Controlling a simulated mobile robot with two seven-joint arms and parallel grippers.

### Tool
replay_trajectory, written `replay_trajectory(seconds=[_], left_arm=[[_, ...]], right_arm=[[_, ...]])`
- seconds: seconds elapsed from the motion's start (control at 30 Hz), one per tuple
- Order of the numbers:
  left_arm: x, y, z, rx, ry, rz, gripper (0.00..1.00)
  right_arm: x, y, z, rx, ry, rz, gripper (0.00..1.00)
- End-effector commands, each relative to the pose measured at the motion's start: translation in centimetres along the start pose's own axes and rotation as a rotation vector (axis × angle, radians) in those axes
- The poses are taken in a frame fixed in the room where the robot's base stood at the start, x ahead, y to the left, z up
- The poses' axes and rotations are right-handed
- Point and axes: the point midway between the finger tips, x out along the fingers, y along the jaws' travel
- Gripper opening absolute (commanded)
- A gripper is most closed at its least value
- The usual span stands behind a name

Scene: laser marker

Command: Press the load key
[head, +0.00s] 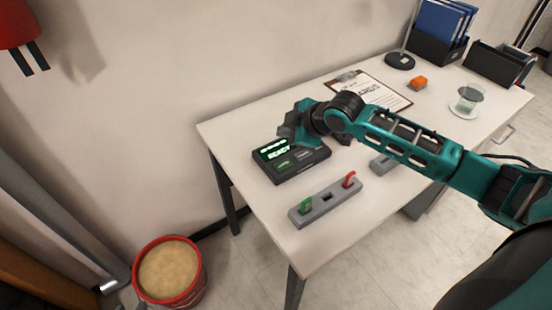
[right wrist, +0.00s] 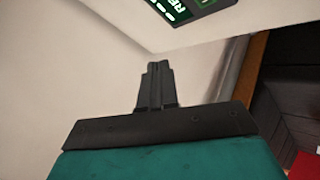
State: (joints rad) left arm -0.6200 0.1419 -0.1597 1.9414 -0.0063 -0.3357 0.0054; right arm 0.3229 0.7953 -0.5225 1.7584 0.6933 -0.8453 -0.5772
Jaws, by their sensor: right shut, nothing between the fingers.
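The dark laser marker unit (head: 300,167) with a lit green screen reading "READY" sits on the white table near its left end. A corner of its screen also shows at the top of the right wrist view (right wrist: 178,10). Small keys sit by the screen, but I cannot tell which is the load key. My right gripper (head: 286,132) is just behind and above the unit. Its fingers are shut together and empty in the right wrist view (right wrist: 157,66), with the unit beyond them. I cannot tell from the head view whether they touch it. My left gripper is not in view.
A grey block (head: 327,203) with a green and a red piece stands in front of the unit. A red bucket (head: 168,272) stands on the floor.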

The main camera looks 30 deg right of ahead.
Motion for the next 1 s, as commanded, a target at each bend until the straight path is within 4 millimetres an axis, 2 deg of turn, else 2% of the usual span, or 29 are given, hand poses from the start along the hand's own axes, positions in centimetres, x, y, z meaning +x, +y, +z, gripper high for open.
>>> replay_trajectory(seconds=[0.47,0.67,1.0], left_arm=[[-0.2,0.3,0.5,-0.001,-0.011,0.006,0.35],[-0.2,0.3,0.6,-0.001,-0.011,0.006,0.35],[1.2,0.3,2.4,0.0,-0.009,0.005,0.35]], right_arm=[[0.6,-0.4,0.4,0.002,-0.001,-0.001,0.0],[2.4,-1.8,1.8,0.003,-0.001,-0.002,0.0],[5.6,-4.1,4.0,0.0,0.0,0.001,0.0]])
